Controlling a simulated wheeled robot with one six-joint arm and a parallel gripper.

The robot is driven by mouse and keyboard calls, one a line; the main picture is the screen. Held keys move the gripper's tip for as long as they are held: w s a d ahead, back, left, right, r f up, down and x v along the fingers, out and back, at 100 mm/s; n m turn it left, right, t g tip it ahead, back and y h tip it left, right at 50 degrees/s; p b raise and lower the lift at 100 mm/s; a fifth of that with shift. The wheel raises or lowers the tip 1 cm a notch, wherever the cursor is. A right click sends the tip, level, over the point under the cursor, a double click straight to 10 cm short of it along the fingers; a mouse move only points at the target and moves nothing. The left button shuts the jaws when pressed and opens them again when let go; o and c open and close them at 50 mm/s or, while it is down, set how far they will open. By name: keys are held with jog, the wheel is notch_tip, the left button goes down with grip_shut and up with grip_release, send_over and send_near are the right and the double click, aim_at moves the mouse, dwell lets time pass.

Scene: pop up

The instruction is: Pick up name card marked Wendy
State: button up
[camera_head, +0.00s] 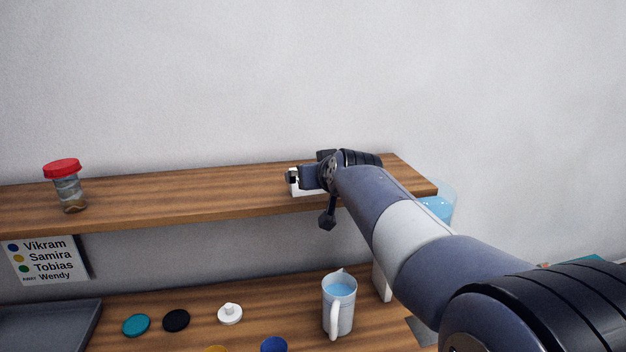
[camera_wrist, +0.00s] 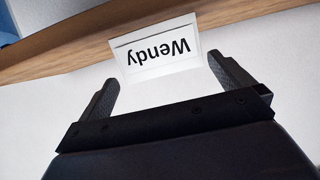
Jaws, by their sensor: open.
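The name card marked Wendy (camera_wrist: 158,50) is white with black letters and shows upside down in the wrist view. It stands near the edge of the wooden shelf. My gripper (camera_wrist: 164,78) is open, with one finger on each side of the card's lower part in that view. I cannot tell whether either finger touches the card. In the head view my gripper (camera_head: 309,203) is at the right part of the shelf and mostly hides the white card (camera_head: 296,186).
The upper wooden shelf (camera_head: 150,203) also holds a red-lidded jar (camera_head: 68,187) at the left. Below are a pitcher of blue liquid (camera_head: 341,304), several coloured discs, a grey tray (camera_head: 45,325) and a list of names (camera_head: 48,261). A blue container (camera_head: 440,207) is behind my arm.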

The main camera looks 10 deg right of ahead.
jog(key=shift+p+x, duration=0.7)
jog(key=shift+x, duration=1.55)
jog(key=shift+a, duration=0.1)
jog(key=shift+c, duration=0.2)
jog(key=c, duration=0.6)
